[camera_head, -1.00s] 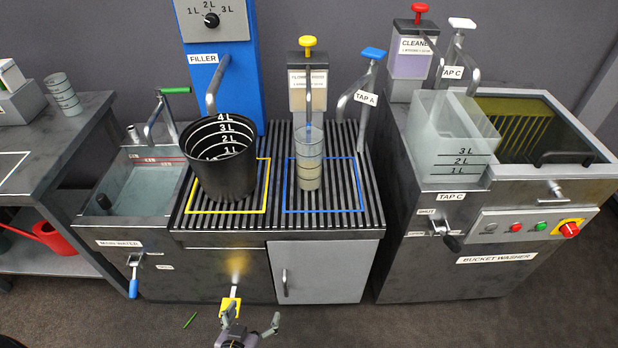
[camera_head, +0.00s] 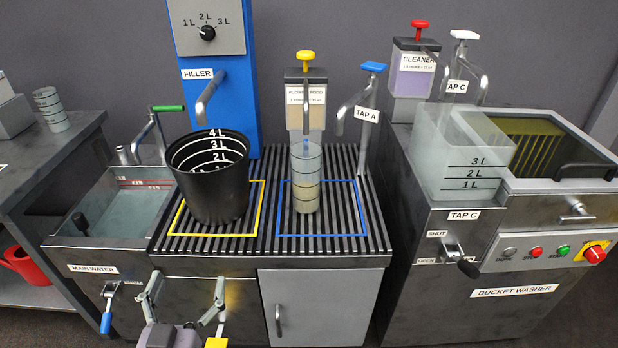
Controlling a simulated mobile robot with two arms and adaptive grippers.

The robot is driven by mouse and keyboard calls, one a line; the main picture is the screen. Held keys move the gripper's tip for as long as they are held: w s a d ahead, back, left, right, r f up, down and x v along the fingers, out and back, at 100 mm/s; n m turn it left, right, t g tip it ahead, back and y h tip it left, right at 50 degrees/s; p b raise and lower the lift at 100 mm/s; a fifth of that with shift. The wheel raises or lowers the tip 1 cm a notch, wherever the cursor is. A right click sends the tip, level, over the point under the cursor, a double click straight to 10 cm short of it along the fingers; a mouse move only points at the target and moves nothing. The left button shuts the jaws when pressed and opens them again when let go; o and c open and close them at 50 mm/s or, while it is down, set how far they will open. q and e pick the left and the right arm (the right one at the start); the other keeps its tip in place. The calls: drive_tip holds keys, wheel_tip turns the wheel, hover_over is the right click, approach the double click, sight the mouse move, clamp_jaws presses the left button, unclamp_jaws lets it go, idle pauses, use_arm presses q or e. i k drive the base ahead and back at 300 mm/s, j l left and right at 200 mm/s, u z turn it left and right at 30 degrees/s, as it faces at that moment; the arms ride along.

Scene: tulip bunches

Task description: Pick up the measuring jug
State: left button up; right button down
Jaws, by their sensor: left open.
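A clear measuring jug (camera_head: 306,170) with graduation rings stands upright on the slatted grate, inside the blue outline and under the spout of the flower food pump (camera_head: 306,97). It holds some pale yellowish liquid in its lower part. A second clear graduated vessel (camera_head: 51,110) stands on the left table. My left gripper (camera_head: 184,294) is open and empty at the bottom of the head view, in front of the counter and below the black bucket. It is left of the jug and apart from it. My right gripper is not in view.
The black bucket (camera_head: 210,185) stands in the yellow outline, left of the jug. Tap A (camera_head: 362,100) rises behind right. A water basin (camera_head: 125,205) is at left; a clear square container (camera_head: 462,150) stands on the bucket washer at right. Grate in front of the jug is clear.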

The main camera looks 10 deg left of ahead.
sight(306, 174)
drive_tip(key=i+l, duration=0.75)
